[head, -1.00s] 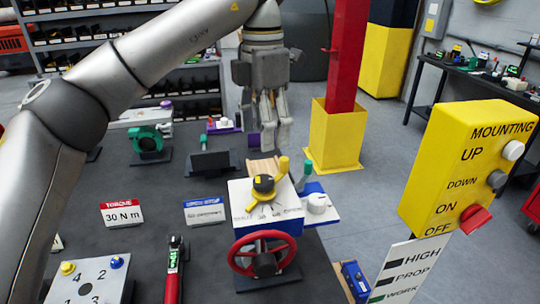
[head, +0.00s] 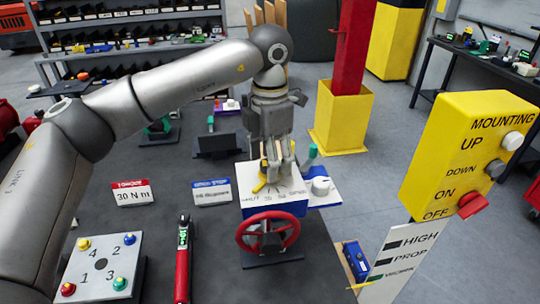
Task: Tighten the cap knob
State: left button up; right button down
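The valve actuator has a white top (head: 295,203) with a dial scale and a red handwheel (head: 268,232) on its front. My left gripper (head: 278,172) points straight down over the top of the actuator. Its fingers are at the black knob seen there earlier, which they now hide. Whether they touch or grip it cannot be told. A yellow lever (head: 260,184) shows beside the fingers. A white round knob (head: 320,186) sits on the blue-and-white side part at the right, clear of the gripper. My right gripper is not in view.
A yellow control box (head: 465,150) stands at the right, with a sign (head: 405,262) below it. A numbered button plate (head: 98,266), a red wrench (head: 183,270) and two label stands, 30 N m (head: 132,193) and blue (head: 211,191), lie left. A red post (head: 350,50) stands behind.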

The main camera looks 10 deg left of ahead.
pick_arm(q)
jog(key=shift+c, duration=1)
jog(key=c, duration=0.8)
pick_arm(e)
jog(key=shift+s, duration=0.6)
